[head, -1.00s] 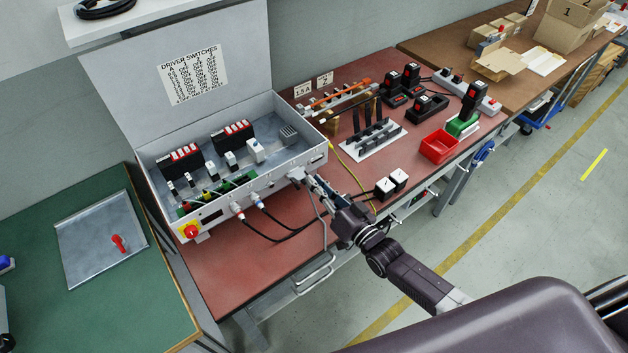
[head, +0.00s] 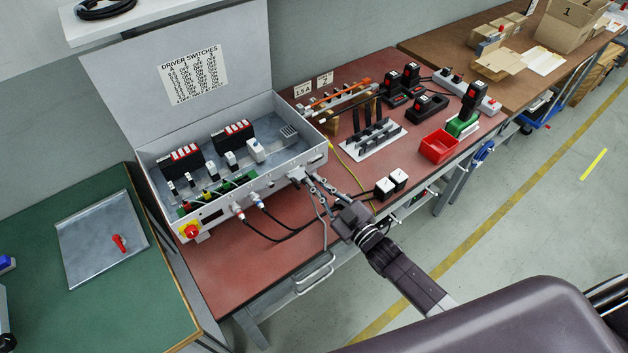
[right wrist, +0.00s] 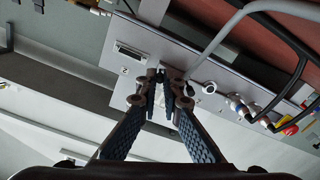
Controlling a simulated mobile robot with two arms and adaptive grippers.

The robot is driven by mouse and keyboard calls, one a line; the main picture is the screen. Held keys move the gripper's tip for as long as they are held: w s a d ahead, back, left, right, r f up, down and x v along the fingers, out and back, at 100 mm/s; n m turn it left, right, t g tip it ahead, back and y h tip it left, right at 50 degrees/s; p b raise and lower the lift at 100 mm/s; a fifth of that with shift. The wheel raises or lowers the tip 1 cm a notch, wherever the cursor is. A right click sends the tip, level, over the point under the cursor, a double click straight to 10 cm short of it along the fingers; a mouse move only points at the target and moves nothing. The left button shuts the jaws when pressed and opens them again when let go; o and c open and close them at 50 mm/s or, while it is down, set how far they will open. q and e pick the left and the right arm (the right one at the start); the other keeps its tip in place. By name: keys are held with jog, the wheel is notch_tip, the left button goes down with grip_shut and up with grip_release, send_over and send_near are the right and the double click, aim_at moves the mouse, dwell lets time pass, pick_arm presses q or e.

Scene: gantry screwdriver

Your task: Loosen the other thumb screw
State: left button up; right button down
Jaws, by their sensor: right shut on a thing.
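The thumb screw is not clearly visible; the closed fingertips cover that spot on the control box's front panel (head: 230,200). My right gripper (head: 306,181) reaches the panel's right end, at a light grey plug (head: 296,174). In the right wrist view my right gripper (right wrist: 165,79) has its fingertips drawn close together on a small part at the panel, which I take to be the thumb screw. A grey cable (right wrist: 222,35) runs to the plug area beside the fingertips. A flat socket (right wrist: 131,51) marked 2 sits empty left of them. My left gripper is not in view.
Black cables with round plugs (head: 239,212) and a red-yellow switch (head: 191,231) are on the same panel to the left. The box lid stands open.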

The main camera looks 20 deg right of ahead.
jog(key=n+b, duration=0.1)
jog(key=n, duration=0.4)
jog(key=shift+f, duration=0.15)
jog(key=n+b, duration=0.1)
jog(key=n, duration=0.3)
jog(key=shift+n, duration=0.4)
jog(key=n+b, duration=0.2)
jog(key=n, duration=0.1)
jog(key=n+b, duration=0.2)
jog(key=n, duration=0.2)
jog(key=shift+f+n, duration=0.2)
jog(key=shift+n, duration=0.1)
jog(key=shift+r+n, duration=0.25)
jog(key=shift+n, duration=0.75)
jog(key=c, duration=2.3)
grip_release()
jog(key=shift+r, duration=0.15)
